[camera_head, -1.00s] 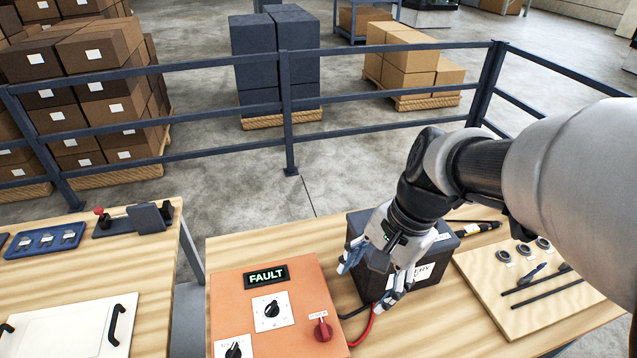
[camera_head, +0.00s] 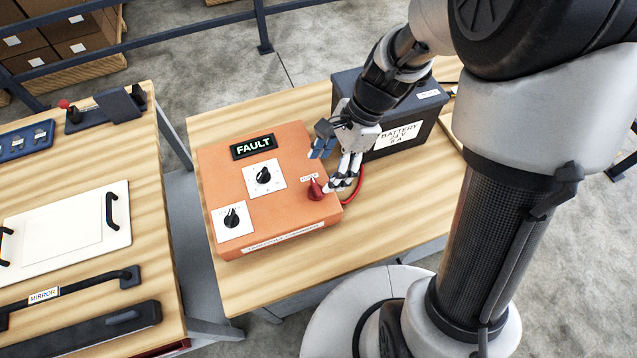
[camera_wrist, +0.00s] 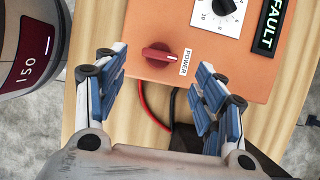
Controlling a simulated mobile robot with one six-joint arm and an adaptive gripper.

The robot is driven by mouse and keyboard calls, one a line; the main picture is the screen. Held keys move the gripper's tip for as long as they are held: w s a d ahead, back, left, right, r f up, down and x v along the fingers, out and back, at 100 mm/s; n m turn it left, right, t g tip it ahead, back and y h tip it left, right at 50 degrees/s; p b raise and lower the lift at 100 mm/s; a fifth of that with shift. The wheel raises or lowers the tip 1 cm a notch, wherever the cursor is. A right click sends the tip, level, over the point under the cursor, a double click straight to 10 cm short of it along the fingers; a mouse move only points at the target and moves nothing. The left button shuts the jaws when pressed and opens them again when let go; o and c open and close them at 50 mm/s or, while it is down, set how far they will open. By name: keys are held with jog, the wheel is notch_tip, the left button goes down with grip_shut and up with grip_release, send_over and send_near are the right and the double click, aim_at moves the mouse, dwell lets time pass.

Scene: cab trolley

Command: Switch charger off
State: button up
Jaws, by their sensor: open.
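The charger (camera_head: 283,216) is an orange box on a wooden table, and its display (camera_head: 254,146) reads FAULT. It has two black dials, the upper one (camera_head: 263,175) and the lower one (camera_head: 232,217). The red power knob (camera_head: 315,189) is at its right edge. The knob also shows in the wrist view (camera_wrist: 156,54), beside a POWER label (camera_wrist: 186,62). My gripper (camera_head: 334,168) is open and empty, close to the red knob. In the wrist view the blue-padded fingers (camera_wrist: 160,88) stand apart, with the knob ahead between them, apparently not touched.
A black battery box (camera_head: 406,131) stands just right of the charger. Red and black cables (camera_wrist: 145,104) leave the charger near the knob. A second table at left holds a white panel (camera_head: 65,232) and a mirror bar (camera_head: 75,287).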

aim_at(317, 186)
jog(key=b+x, duration=0.2)
jog(key=x, duration=0.4)
jog(key=shift+a+f, duration=0.1)
jog(key=shift+f, duration=0.1)
jog(key=c, duration=1.1)
